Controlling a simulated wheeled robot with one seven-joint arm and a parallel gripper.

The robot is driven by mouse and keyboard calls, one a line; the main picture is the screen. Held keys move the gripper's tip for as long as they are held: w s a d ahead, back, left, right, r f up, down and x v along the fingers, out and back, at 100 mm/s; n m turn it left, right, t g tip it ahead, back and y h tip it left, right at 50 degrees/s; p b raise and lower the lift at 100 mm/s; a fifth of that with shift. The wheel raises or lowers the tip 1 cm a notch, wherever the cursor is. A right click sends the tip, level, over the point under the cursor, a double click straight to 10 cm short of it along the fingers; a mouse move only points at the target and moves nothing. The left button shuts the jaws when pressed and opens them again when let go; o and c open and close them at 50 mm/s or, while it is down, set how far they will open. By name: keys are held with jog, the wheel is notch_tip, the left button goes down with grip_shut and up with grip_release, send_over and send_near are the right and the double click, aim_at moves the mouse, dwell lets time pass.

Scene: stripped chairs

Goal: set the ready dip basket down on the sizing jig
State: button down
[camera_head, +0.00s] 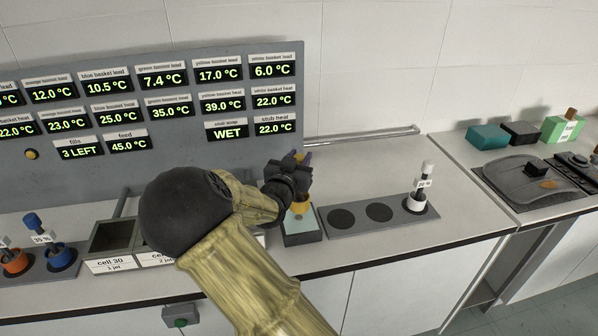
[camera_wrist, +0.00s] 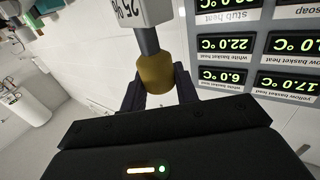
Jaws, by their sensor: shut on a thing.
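My gripper (camera_head: 300,164) is shut on the yellow knob of a dip basket; the knob (camera_wrist: 155,75) shows between the fingers in the wrist view. A grey stem and a white 25 % tag extend from it. The basket's yellow cup (camera_head: 300,208) shows below my gripper, over a dark box with a pale blue top (camera_head: 302,226); whether it touches is unclear. Right of it is a grey plate (camera_head: 396,225) with round dark recesses, two empty and one holding a white basket (camera_head: 416,202). No label shows which fixture is the sizing jig.
A blue basket (camera_head: 58,256) and an orange basket (camera_head: 15,263) stand at the left. Open grey cells (camera_head: 112,236) are partly hidden by my arm. A readout panel (camera_head: 190,160) stands behind. The right counter holds a dark grey device (camera_head: 515,182) and several boxes.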

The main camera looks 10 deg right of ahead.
jog(key=shift+f+p, duration=0.35)
jog(key=shift+f, duration=1.75)
jog(key=shift+f, duration=0.1)
jog(key=c, duration=1.1)
grip_release()
jog(key=shift+w+f, duration=0.1)
jog(key=shift+o, duration=0.2)
jog(key=shift+a, duration=0.15)
jog(key=shift+r, duration=0.25)
jog(key=b+v, duration=0.2)
jog(key=v, duration=1)
jog(key=shift+s, duration=0.25)
jog(key=shift+d, duration=0.2)
